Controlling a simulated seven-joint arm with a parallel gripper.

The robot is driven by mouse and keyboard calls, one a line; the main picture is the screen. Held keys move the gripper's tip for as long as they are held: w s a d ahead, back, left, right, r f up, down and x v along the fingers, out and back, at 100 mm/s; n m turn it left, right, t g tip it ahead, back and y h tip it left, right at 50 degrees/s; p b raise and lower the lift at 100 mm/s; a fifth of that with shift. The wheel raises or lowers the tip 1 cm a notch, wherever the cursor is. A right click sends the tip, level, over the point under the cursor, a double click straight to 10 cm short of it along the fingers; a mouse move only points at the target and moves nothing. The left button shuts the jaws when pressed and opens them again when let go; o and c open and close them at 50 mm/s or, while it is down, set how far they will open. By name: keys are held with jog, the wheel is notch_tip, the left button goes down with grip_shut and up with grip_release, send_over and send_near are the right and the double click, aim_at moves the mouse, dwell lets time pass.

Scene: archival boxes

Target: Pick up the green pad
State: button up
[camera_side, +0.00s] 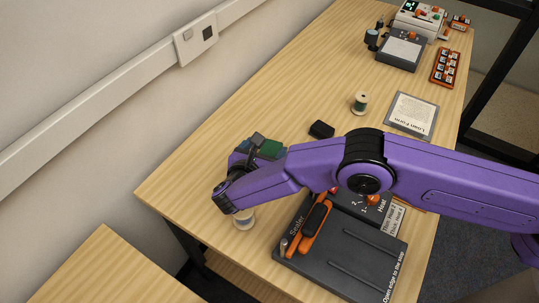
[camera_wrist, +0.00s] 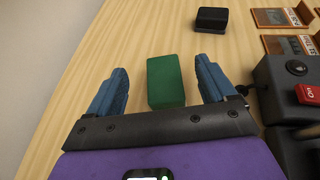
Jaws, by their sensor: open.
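The green pad (camera_wrist: 165,80) is a small green block on the wooden table in the wrist view. It lies between the two blue fingers of my gripper (camera_wrist: 160,88), with a gap on each side. My gripper is open and empty. In the side view the green pad (camera_side: 270,149) shows partly, with my gripper (camera_side: 257,146) over it. My purple arm hides part of that area. I cannot tell the exact height of the fingers over the table.
A black block (camera_side: 321,130) lies beyond the pad. The dark sealer (camera_side: 345,260) stands close to the right of the gripper in the wrist view. The table's left edge is near.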

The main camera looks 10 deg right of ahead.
aim_at(268, 153)
notch_tip(268, 153, down, 4)
jog(key=shift+r, duration=0.15)
jog(key=shift+x, duration=1.15)
jog(key=shift+w+d, duration=0.2)
jog(key=shift+w, duration=0.05)
jog(key=c, duration=1.1)
